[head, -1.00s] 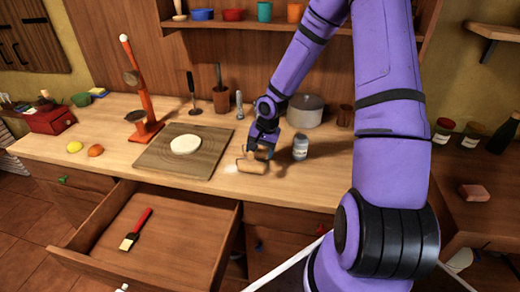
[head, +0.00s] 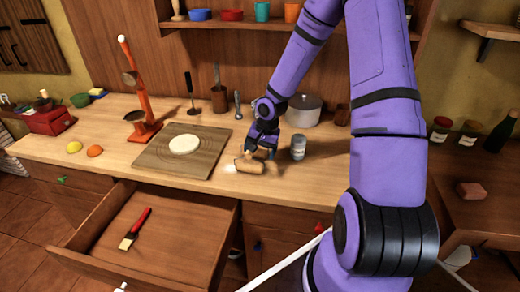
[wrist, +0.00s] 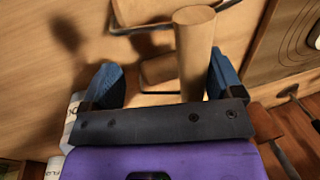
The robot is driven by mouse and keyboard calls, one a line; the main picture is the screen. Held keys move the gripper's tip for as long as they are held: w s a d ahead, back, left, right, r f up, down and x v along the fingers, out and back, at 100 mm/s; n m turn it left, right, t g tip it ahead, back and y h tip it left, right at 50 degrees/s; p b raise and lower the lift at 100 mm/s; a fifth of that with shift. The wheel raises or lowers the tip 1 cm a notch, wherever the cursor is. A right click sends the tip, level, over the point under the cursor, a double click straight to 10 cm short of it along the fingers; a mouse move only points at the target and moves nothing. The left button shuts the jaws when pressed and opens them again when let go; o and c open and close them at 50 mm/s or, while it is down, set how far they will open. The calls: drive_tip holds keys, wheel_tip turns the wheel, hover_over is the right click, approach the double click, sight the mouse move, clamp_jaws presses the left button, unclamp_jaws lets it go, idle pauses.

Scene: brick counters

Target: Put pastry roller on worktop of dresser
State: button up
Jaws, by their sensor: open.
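The pastry roller (head: 248,165) is light wood and lies at the front part of the dresser worktop (head: 200,108), right of the board. In the wrist view its wooden cylinder (wrist: 195,50) shows between my fingers, with a thin metal frame and a second wooden part behind. My gripper (head: 262,152) is low over the roller. In the wrist view its blue fingers (wrist: 165,82) are apart, one on each side of the cylinder, with gaps showing. Whether the roller's underside bears fully on the worktop is hidden.
A board (head: 182,150) with dough (head: 184,144) lies to the left. A small grey-capped jar (head: 299,147) stands close to the right of my gripper, with a pot (head: 303,110) behind. An open drawer (head: 150,230) holding a brush (head: 134,230) juts out below.

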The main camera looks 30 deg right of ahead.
drive_tip(key=shift+s+a+f, duration=0.25)
drive_tip(key=shift+a+f, duration=0.1)
drive_tip(key=shift+w+r, duration=0.2)
drive_tip(key=shift+r, duration=0.2)
drive_tip(key=w+v, duration=0.1)
drive_tip(key=v, duration=1.1)
drive_tip(key=s+a+r+n+h, duration=0.2)
drive_tip(key=s+a+r+n, duration=0.15)
drive_tip(key=s+r, duration=0.4)
drive_tip(key=s+a+r+n+h, duration=0.2)
drive_tip(key=s+a+r, duration=0.25)
drive_tip(key=r, duration=0.55)
drive_tip(key=s+a+r+n+t+y, duration=0.1)
drive_tip(key=s+r, duration=0.2)
drive_tip(key=s, duration=0.4)
drive_tip(key=s+a+r+n+t+y, duration=0.1)
drive_tip(key=s+r+n+t, duration=0.1)
drive_tip(key=s+r, duration=0.2)
drive_tip(key=s, duration=0.3)
drive_tip(key=shift+a+r, duration=0.2)
drive_tip(key=shift+a, duration=0.2)
drive_tip(key=shift+n, duration=0.25)
